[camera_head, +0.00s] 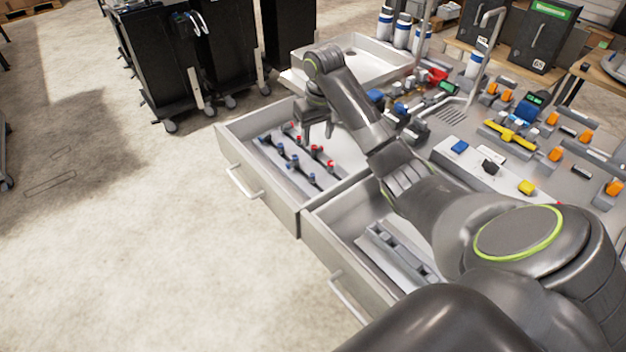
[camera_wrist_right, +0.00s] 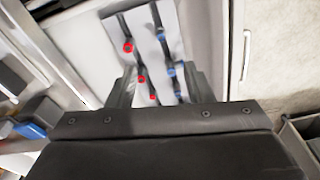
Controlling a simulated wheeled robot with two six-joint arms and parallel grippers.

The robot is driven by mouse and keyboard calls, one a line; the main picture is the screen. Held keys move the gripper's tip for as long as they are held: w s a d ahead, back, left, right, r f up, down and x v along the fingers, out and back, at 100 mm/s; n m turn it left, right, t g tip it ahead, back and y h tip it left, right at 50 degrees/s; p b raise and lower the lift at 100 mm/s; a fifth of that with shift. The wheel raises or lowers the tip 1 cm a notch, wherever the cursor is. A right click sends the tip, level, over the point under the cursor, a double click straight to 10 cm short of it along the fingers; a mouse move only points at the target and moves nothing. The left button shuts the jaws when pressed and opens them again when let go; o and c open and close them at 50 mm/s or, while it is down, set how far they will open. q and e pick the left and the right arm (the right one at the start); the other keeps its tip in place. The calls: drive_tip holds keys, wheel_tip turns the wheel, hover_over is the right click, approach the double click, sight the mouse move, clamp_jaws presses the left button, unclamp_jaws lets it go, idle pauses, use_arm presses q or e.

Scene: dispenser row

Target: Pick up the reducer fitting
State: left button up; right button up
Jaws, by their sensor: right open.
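Several small fittings with red ends (camera_head: 316,149) and blue ends (camera_head: 295,160) lie in rows on dark strips in an open drawer (camera_head: 232,150). I cannot tell which one is the reducer fitting. My right gripper (camera_head: 317,132) hangs open above the back part of these rows, pointing down, with nothing seen between its fingers. In the right wrist view its two fingers (camera_wrist_right: 161,92) stand wide apart, with red-ended fittings (camera_wrist_right: 141,79) and blue-ended fittings (camera_wrist_right: 172,71) showing between and beyond them. The wrist housing hides what lies nearer. My left gripper is not in view.
A second open drawer (camera_head: 318,222) with grey strips sits nearer, partly under my right arm. A crowded worktop (camera_head: 590,178) with coloured parts lies to the right. A pale tray (camera_head: 385,52) is behind the gripper. Open floor (camera_head: 130,250) lies to the left.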

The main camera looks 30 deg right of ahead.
drive_tip(key=b, duration=0.4)
approach(312, 175)
drive_tip(key=shift+w+d+f+p, duration=0.1)
drive_tip(key=shift+w+f+p, duration=0.05)
drive_tip(key=shift+f, duration=1.45)
drive_tip(key=shift+w+a+f+p, duration=0.1)
drive_tip(key=shift+w+f+p, duration=0.1)
drive_tip(key=shift+f, duration=1.4)
drive_tip(key=shift+w+d+f+p, duration=0.1)
drive_tip(key=shift+w+f, duration=0.05)
drive_tip(key=shift+f, duration=1.45)
clamp_jaws()
